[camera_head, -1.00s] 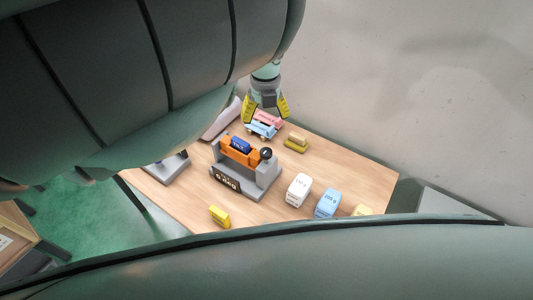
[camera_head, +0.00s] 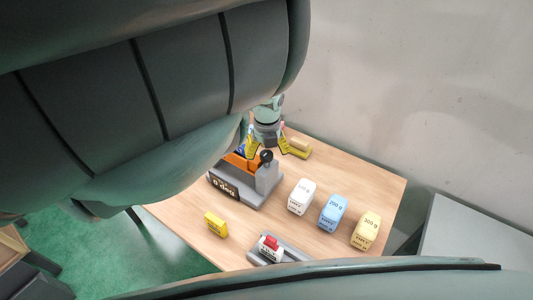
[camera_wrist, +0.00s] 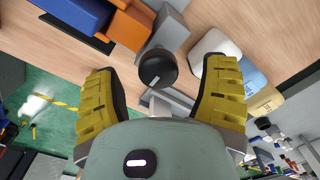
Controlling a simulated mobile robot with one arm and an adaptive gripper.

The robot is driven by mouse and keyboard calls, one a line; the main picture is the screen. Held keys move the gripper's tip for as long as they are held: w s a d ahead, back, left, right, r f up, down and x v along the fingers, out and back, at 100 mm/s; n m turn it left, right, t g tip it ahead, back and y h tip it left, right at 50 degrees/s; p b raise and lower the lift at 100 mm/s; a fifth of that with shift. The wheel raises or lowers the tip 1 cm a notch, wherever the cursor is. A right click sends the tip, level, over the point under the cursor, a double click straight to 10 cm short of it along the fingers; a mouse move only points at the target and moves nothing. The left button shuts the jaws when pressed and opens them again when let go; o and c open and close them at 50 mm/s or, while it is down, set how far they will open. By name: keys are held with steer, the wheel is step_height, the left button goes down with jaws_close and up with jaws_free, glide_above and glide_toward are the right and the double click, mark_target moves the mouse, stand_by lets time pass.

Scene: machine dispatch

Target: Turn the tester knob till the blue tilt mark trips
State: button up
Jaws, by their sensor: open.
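The tester (camera_head: 262,187) is a grey stand with an orange tilting part (camera_head: 236,161) and a front display that appears to read 0 deg. Its round black knob (camera_head: 266,156) is at the right end; in the wrist view the knob (camera_wrist: 157,69) shows a pale line on its face. I cannot make out a separate blue tilt mark. My gripper (camera_head: 268,151) is open behind the knob. In the wrist view the knob appears between the yellow fingers, with gaps on both sides.
White (camera_head: 301,197), blue (camera_head: 332,212) and yellow (camera_head: 366,230) labelled blocks stand right of the tester. A small yellow block (camera_head: 216,224) and a grey tray (camera_head: 294,252) with a red-and-white item lie nearer. A yellow-tan item (camera_head: 299,147) is close to my right finger.

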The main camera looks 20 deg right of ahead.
steer(key=shift+a+f, duration=0.1)
steer(key=shift+f, duration=0.55)
steer(key=shift+c, duration=0.2)
steer(key=c, duration=1.2)
